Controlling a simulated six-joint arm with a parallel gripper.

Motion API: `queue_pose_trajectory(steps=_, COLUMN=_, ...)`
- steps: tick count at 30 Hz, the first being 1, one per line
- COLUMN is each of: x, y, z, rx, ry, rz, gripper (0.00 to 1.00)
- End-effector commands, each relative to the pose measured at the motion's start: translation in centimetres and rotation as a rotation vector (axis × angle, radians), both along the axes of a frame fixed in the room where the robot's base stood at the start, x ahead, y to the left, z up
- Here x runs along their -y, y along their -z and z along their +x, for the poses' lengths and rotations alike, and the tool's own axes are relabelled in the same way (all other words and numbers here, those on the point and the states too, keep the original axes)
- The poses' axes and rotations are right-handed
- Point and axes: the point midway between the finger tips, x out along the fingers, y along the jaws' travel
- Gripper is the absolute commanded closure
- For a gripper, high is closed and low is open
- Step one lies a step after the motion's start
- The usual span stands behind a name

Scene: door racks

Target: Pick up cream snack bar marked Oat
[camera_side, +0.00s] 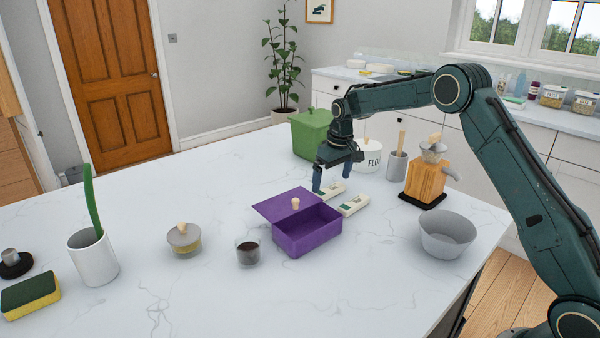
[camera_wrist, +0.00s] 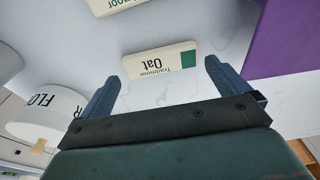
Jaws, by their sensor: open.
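The cream snack bar marked Oat (camera_wrist: 160,62) lies flat on the counter, with a green patch at one end. In the wrist view its lettering is upside down and it sits just beyond the gap between my fingertips. It also shows in the side view (camera_side: 331,192), close to my gripper. My gripper (camera_side: 332,182) is open, pointing down, with nothing between its fingers; both blue fingers show in the wrist view (camera_wrist: 162,75). A second cream bar (camera_side: 354,205) lies beside it; the wrist view cuts off most of its label (camera_wrist: 117,5).
The purple box (camera_side: 305,240) with its tilted lid stands at the bars' left front. The green bin (camera_side: 309,136) and flour canister (camera_side: 370,162) stand behind. A wooden grinder (camera_side: 426,180) and grey bowl (camera_side: 447,240) are to the right.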

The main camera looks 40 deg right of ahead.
Motion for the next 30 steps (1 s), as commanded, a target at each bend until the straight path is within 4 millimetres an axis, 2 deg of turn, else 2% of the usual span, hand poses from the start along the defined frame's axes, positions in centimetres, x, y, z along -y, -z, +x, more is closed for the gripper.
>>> queue_pose_trajectory(steps=3, x=0.0, y=1.6, z=0.1, rx=-0.003, ry=0.0, rz=0.0, gripper=0.0)
queue_pose_trajectory(steps=8, x=0.0, y=2.6, z=0.3, rx=-0.002, ry=0.0, rz=0.0, gripper=0.0)
queue_pose_trajectory(steps=23, x=0.0, y=2.7, z=0.3, rx=-0.001, ry=0.0, rz=0.0, gripper=0.0)
queue_pose_trajectory(steps=24, x=0.0, y=2.7, z=0.3, rx=-0.001, ry=0.0, rz=0.0, gripper=0.02)
queue_pose_trajectory(steps=28, x=0.0, y=2.7, z=0.3, rx=-0.001, ry=0.0, rz=0.0, gripper=0.27)
queue_pose_trajectory(steps=30, x=0.0, y=2.7, z=0.3, rx=0.0, ry=0.0, rz=0.0, gripper=0.27)
